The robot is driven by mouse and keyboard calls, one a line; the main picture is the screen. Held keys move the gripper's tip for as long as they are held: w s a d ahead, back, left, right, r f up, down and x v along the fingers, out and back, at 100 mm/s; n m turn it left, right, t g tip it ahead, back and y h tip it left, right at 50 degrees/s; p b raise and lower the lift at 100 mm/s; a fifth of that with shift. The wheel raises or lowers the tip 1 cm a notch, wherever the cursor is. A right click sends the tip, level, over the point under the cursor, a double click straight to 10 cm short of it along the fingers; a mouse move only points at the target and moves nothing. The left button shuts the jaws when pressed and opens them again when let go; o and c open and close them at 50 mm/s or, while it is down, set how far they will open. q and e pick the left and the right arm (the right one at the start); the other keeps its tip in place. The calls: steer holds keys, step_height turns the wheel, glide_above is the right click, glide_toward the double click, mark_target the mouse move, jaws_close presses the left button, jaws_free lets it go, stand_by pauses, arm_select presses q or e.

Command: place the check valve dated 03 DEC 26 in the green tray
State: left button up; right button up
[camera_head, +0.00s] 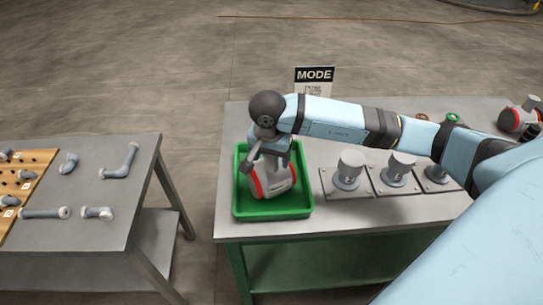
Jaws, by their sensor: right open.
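A grey check valve with red rings (280,178) sits in the green tray (272,213) on the right-hand table. Its date cannot be read at this size. My right gripper (252,164) is over the tray, at the upper left of the valve, with its jaws open; the wrist above hides part of the valve and tray. Whether the fingers touch the valve cannot be told. Another grey valve with a red ring (517,117) lies at the far right of the table. My left gripper is not in view.
Several grey fittings on square plates (348,172) stand right of the tray. A MODE sign (314,77) stands behind the table. A left table (112,212) holds grey pipe pieces and a wooden board (22,190). A gap separates the tables.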

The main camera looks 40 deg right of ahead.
mark_target(269, 173)
steer(key=r, duration=0.3)
steer(key=a+r, duration=0.1)
steer(key=r, duration=0.3)
steer(key=s+r+b, duration=0.1)
steer(key=r, duration=0.2)
steer(key=shift+a+r, duration=0.15)
steer(key=shift+r, duration=0.5)
steer(key=shift+a, duration=0.15)
